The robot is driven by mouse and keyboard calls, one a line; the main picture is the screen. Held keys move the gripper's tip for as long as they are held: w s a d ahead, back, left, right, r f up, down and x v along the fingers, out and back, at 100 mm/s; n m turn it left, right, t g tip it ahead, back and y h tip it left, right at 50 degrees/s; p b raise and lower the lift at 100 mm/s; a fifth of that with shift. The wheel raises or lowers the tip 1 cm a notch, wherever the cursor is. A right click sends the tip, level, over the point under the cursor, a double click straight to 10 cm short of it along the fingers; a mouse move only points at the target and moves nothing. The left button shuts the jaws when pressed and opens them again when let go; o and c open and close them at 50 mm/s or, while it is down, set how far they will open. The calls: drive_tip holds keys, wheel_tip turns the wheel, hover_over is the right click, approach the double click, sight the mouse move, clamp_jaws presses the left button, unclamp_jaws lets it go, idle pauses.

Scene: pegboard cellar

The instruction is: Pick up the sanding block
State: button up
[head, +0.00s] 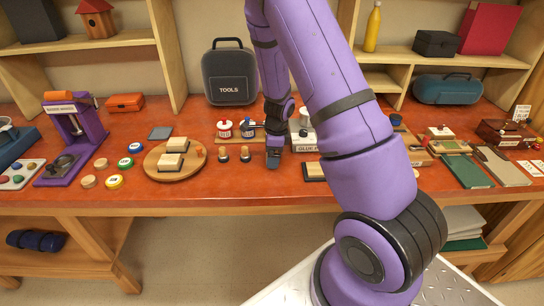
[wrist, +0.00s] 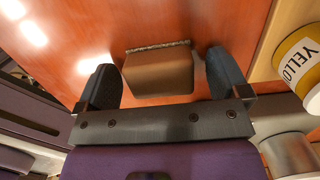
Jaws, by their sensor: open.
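A tan-brown block with a rough, grainy edge, which looks like the sanding block (wrist: 158,72), lies on the red-orange bench top in the wrist view. My gripper (wrist: 160,82) is open, with one dark finger on each side of the block and a visible gap on both sides. In the head view my gripper (head: 273,160) is low over the bench, in front of the paint jars.
A yellow-labelled jar (wrist: 300,62) stands close beside my right finger in the wrist view. A round wooden board (head: 155,174) with similar pale blocks lies to the left. Small knobbed pieces (head: 245,154) stand nearby.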

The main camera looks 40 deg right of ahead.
drive_tip(key=c, duration=1)
drive_tip(key=shift+r, duration=0.1)
drive_tip(key=shift+r, duration=0.9)
drive_tip(key=shift+s+r, duration=0.2)
drive_tip(key=shift+r, duration=0.7)
drive_tip(key=s+d, duration=0.1)
drive_tip(key=s, duration=0.4)
drive_tip(key=s+d+r, duration=0.1)
drive_tip(key=s, duration=0.4)
drive_tip(key=s+d, duration=0.1)
drive_tip(key=s, duration=0.4)
drive_tip(key=shift+s+d+r, duration=0.1)
drive_tip(key=shift+d+r, duration=0.05)
drive_tip(key=shift+d, duration=0.1)
